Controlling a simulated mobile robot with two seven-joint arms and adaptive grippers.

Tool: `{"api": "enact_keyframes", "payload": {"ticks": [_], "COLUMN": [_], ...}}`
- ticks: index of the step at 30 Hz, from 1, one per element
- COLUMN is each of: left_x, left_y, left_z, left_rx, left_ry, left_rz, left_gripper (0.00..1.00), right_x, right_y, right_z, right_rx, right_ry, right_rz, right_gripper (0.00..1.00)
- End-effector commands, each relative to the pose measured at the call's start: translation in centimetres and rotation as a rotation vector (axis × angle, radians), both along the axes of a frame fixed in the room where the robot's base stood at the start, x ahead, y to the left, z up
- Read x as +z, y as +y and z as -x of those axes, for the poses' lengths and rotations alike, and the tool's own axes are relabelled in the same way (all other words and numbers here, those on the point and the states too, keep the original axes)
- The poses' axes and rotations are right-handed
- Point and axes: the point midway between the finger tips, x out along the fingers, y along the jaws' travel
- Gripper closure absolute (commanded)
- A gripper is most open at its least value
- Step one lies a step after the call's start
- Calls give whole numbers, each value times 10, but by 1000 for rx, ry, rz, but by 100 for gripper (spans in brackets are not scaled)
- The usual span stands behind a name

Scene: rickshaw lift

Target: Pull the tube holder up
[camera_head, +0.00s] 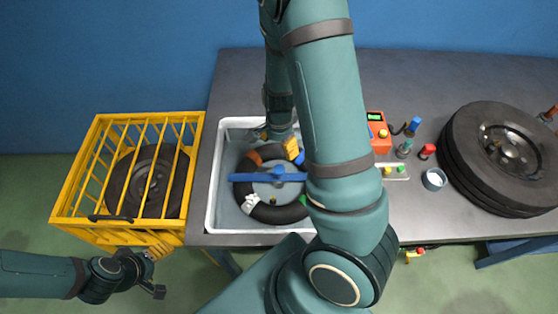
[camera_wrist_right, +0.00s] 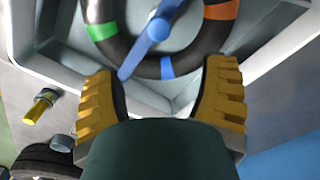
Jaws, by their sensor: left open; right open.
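The tube holder, a blue bar (camera_head: 255,177) with a central hub, lies across a black inner tube (camera_head: 278,213) in a white tub (camera_head: 213,200). The tube has orange, white, green and blue markings. My right gripper (camera_head: 279,144) is open over the far side of the tub, its arm hiding the tub's right part. In the right wrist view my right gripper (camera_wrist_right: 160,88) has its yellow fingers spread, with one end of the blue bar (camera_wrist_right: 128,68) near the left finger. Nothing is clearly held. My left gripper (camera_head: 155,271) is open beside the cage, away from the tub.
A yellow cage (camera_head: 58,205) holding a black wheel (camera_head: 147,180) stands left of the table. On the grey table (camera_head: 440,75) are stacked tyres (camera_head: 500,150), an orange device (camera_head: 378,133), a small cup (camera_head: 434,180) and several small coloured parts. The table's back area is clear.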

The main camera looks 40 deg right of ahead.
Motion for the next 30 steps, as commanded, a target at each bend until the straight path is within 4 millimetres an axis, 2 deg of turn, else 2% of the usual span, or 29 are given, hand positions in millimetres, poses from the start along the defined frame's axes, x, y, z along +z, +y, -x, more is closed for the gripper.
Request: {"api": "enact_keyframes", "payload": {"ticks": [5,21,25,30], "left_x": [-7,-32,-34,-36], "left_y": [0,-1,-1,-1], "left_z": [0,-1,-1,-1], "left_rx": [1,2,2,2], "left_ry": [1,1,2,2], "left_rz": [-2,-6,-7,-7], "left_gripper": [26,26,26,26], "right_x": [-17,-116,-130,-137], "right_y": [-1,0,0,0], "right_z": [1,1,1,0], "right_rx": [-1,-2,0,0], "right_ry": [3,3,2,1], "right_rz": [0,-2,0,0], "right_gripper": [27,27,27,27]}}
